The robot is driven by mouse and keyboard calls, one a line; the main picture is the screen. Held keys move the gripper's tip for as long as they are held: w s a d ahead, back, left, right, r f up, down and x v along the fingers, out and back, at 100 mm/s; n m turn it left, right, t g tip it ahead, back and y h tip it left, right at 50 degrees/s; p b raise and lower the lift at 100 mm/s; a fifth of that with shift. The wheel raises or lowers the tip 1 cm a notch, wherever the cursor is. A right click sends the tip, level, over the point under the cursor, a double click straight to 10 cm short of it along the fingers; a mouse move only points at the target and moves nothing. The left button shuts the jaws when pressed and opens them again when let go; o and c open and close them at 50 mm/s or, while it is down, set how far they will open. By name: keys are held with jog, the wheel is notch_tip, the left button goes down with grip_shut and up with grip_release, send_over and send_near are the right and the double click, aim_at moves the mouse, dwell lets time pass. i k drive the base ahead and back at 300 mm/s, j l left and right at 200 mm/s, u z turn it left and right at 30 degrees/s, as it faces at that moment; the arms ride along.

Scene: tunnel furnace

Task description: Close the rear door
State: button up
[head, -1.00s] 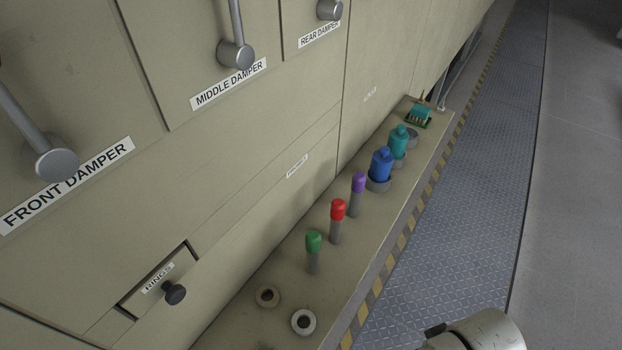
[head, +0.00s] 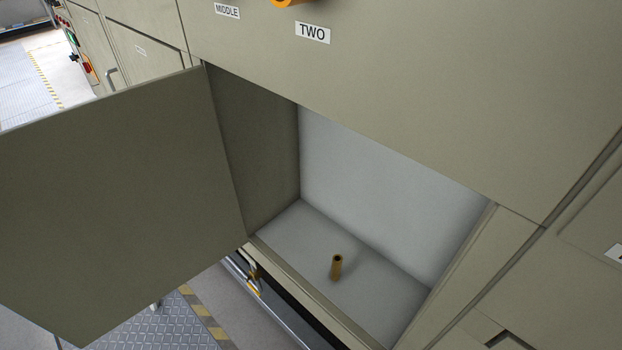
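A large flat olive-grey door (head: 120,205) stands wide open at the left in the head view. It is hinged at the left side of an open compartment (head: 365,190). My gripper is not in the current view.
A small brass-coloured tube (head: 336,266) stands upright on the compartment floor. An orange part (head: 292,2) sits above the "TWO" label (head: 313,33). A metal rail (head: 275,305) runs below the compartment. Patterned floor plate (head: 165,325) shows at the lower left.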

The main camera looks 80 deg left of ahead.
aim_at(110, 203)
jog(key=j+u, duration=0.1)
jog(key=u, duration=1.65)
jog(key=j+u, duration=0.2)
jog(key=j, duration=0.2)
jog(key=i+j+u, duration=0.15)
jog(key=j, duration=0.25)
